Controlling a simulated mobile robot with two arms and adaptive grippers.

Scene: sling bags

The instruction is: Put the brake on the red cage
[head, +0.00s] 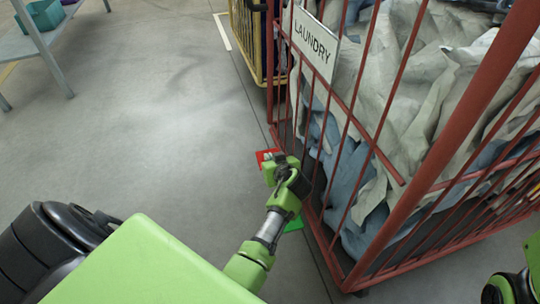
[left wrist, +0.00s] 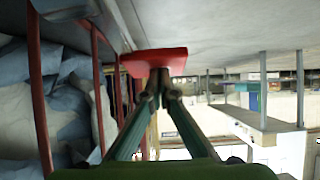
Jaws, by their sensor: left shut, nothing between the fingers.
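The red cage (head: 411,197) stands at the right of the head view, full of grey and blue laundry, with a LAUNDRY sign on it. Low on its near side a red pedal (head: 266,154) and a green pedal (head: 294,223) stick out near the floor. My left gripper (head: 278,163) is over the red pedal and partly hides it. In the left wrist view the red pedal (left wrist: 153,58) lies right at the shut, empty fingertips (left wrist: 158,82); I cannot tell whether they touch. My right gripper is not in view.
A yellow cage (head: 262,45) stands behind the red one. A grey table (head: 35,40) with a teal bin (head: 46,14) is at the upper left. The floor (head: 150,130) between the table and the cages is clear.

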